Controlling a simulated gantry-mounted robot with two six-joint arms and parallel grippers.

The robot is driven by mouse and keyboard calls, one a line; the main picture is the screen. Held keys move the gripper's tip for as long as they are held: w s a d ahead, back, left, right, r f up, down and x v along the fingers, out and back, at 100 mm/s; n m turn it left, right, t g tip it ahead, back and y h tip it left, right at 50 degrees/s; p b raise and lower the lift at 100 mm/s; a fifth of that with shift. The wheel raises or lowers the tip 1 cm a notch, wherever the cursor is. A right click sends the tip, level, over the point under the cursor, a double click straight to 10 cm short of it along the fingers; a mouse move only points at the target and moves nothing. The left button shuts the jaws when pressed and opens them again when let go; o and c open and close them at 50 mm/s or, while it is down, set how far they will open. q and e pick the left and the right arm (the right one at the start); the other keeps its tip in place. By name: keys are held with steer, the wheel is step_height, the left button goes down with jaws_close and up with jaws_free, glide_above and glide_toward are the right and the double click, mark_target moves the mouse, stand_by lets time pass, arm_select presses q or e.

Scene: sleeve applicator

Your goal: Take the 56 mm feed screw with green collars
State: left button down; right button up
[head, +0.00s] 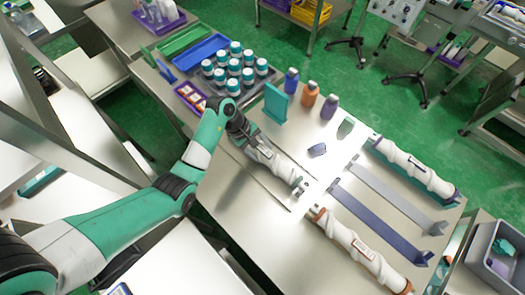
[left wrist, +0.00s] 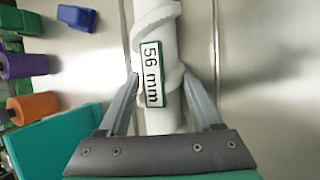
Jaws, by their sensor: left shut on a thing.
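The 56 mm feed screw (head: 284,167) is white with a spiral thread, and a dark green end collar shows in the head view. Its "56 mm" label is readable in the left wrist view (left wrist: 152,75). My left gripper (head: 257,150) is over the screw's upper-left part, its two fingers on either side of the white shaft in the left wrist view (left wrist: 161,80); it is shut on the screw. The far end is hidden by the gripper. I cannot tell whether the screw touches the table. My right gripper is not in view.
Another white screw with reddish collars (head: 345,240) lies front right, and one more (head: 412,168) lies at right. Two long flat bars (head: 375,223) lie between them. Bottles (head: 309,94), a teal upright plate (head: 275,104) and a tray of jars (head: 261,66) stand behind. A grey bin (head: 476,246) is far right.

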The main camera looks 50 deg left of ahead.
mark_target(265, 151)
arm_select(q)
steer(key=shift+r, duration=0.65)
step_height(265, 151, up, 3)
steer(key=shift+f+p, duration=0.2)
steer(key=shift+p, duration=0.5)
steer(key=s+d+r+p, duration=0.6)
steer(key=s+r+p, duration=0.3)
steer(key=s, duration=0.3)
steer(key=shift+s+d+p, duration=0.15)
steer(key=shift+s+p, duration=0.1)
steer(key=shift+p, duration=0.35)
